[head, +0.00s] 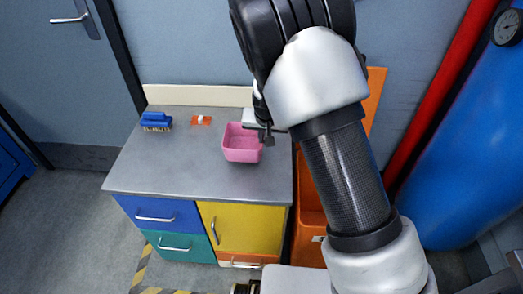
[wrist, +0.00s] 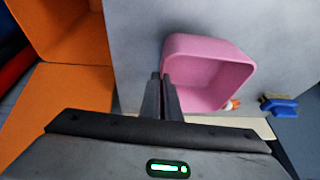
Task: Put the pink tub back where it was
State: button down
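The pink tub (head: 242,144) is a small open box, upright and apparently empty, at the right part of the grey counter top. It also shows in the wrist view (wrist: 222,58). My gripper (head: 267,137) is at the tub's right side in the head view. In the wrist view my gripper's fingers (wrist: 161,80) are close together, with the tub's near wall between their tips. I cannot tell whether the tub rests on the counter or is held just above it. My arm hides part of the counter's right back corner.
A blue brush (head: 156,121) and a small orange-and-white item (head: 201,120) lie at the back left of the counter (head: 180,175). The counter's front and middle are clear. An orange bin (head: 309,215) stands right of the cabinet, and a blue tank (head: 460,150) stands further right.

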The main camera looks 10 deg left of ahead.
jog(key=shift+f+b, duration=0.45)
jog(key=shift+f, duration=1.6)
jog(key=shift+f, duration=0.1)
jog(key=shift+f, duration=0.15)
jog(key=c, duration=2)
grip_release()
jog(key=shift+r, duration=0.4)
jog(key=p+v, duration=0.2)
jog(key=v, duration=1)
jog(key=shift+s+d+f+p, duration=0.1)
jog(key=shift+p, duration=0.3)
